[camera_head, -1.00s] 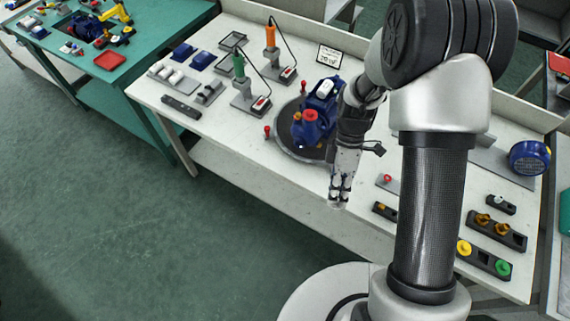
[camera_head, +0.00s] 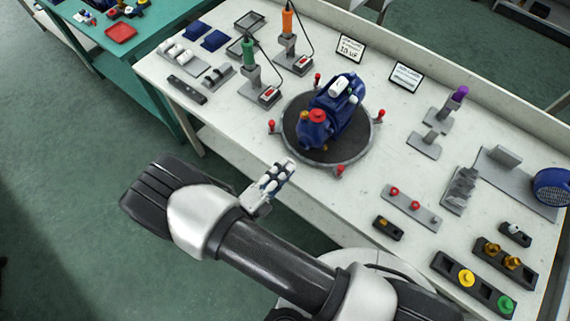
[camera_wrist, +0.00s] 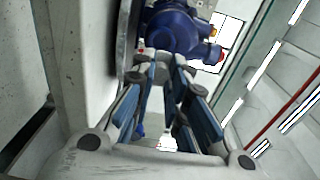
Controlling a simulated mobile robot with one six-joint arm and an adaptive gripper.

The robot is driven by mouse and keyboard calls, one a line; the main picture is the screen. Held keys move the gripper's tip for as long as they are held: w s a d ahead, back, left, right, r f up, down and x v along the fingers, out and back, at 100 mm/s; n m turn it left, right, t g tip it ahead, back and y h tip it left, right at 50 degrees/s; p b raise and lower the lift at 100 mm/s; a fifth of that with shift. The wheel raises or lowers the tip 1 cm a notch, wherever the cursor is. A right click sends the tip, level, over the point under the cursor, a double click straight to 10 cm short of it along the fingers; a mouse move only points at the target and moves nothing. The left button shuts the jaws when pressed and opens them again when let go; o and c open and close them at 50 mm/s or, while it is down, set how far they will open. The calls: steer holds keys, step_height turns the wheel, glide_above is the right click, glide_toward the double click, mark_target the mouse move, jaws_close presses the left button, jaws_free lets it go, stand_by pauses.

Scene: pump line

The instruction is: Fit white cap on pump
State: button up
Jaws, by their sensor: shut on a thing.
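The blue pump (camera_head: 325,122) lies on a round dark turntable (camera_head: 352,157) on the white bench. It carries a red cap (camera_head: 318,116), an orange-brown fitting and a white block on top. My gripper (camera_head: 282,170) is in front of the bench edge, apart from the pump and pointing towards it. In the wrist view my gripper (camera_wrist: 165,75) is shut on a small pale piece, the white cap (camera_wrist: 158,54), mostly hidden by the fingers. The pump (camera_wrist: 172,34) shows just beyond the fingertips.
Red knobs ring the turntable. A strip with two red caps (camera_head: 412,207) and dark holders with brown, yellow, green and white caps are at right. Green and orange screwdrivers (camera_head: 288,20) on stands are behind left. Two signs stand at the back.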

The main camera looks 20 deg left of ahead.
mark_target(303, 145)
steer(key=shift+n+y, duration=0.3)
steer(key=shift+y, duration=0.1)
steer(key=shift+a+x, duration=0.15)
steer(key=shift+x, duration=1.35)
steer(key=shift+a+x, duration=0.15)
steer(key=shift+x, duration=1.35)
steer(key=shift+w+d, duration=0.15)
steer(key=shift+w, duration=0.35)
steer(key=o, duration=0.8)
steer(key=v, duration=0.6)
steer(key=v, duration=1.2)
steer(key=shift+f, duration=0.3)
